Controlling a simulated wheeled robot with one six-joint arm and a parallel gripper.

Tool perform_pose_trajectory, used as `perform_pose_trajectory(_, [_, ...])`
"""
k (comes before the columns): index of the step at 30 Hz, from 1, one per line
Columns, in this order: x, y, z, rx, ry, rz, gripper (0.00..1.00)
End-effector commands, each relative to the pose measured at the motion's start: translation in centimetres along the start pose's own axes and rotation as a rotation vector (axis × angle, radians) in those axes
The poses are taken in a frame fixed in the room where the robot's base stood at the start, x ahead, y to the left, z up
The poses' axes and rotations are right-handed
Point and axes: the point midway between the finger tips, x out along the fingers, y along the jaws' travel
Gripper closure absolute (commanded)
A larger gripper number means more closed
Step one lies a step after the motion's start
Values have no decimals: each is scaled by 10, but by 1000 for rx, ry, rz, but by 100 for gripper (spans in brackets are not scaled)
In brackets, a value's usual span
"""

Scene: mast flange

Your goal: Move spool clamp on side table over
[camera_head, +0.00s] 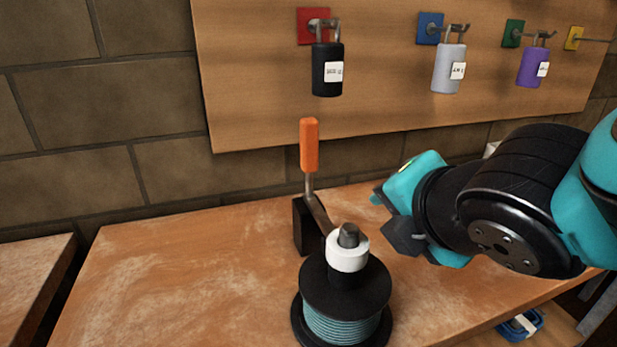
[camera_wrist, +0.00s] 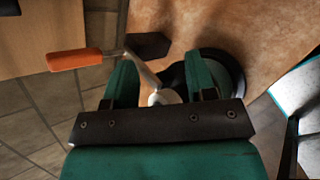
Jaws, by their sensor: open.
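The spool clamp has an orange handle (camera_head: 309,146) standing upright on a metal stem beside a black block (camera_head: 301,228). Its metal arm reaches to a white collar (camera_head: 347,252) on top of a black spool wound with teal line (camera_head: 340,322). In the wrist view the orange handle (camera_wrist: 75,60) lies left of the fingers, and the white collar (camera_wrist: 166,97) shows partly between them. My gripper (camera_head: 383,215) is to the right of the clamp, apart from the handle. In the wrist view my gripper (camera_wrist: 161,72) is open, with nothing held between its fingers.
The side table (camera_head: 170,270) is clear to the left of the clamp. A wooden board (camera_head: 260,85) behind carries black (camera_head: 322,72), grey (camera_head: 445,72) and purple (camera_head: 530,68) padlocks on hooks. A blue object (camera_head: 522,325) lies on a lower shelf at right.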

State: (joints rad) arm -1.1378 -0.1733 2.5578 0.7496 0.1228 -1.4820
Motion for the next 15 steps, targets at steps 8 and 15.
perform_pose_trajectory(8, [-29,43,-35,-838,-395,414,49])
perform_pose_trajectory(15, [-48,63,-35,-1006,-533,475,49])
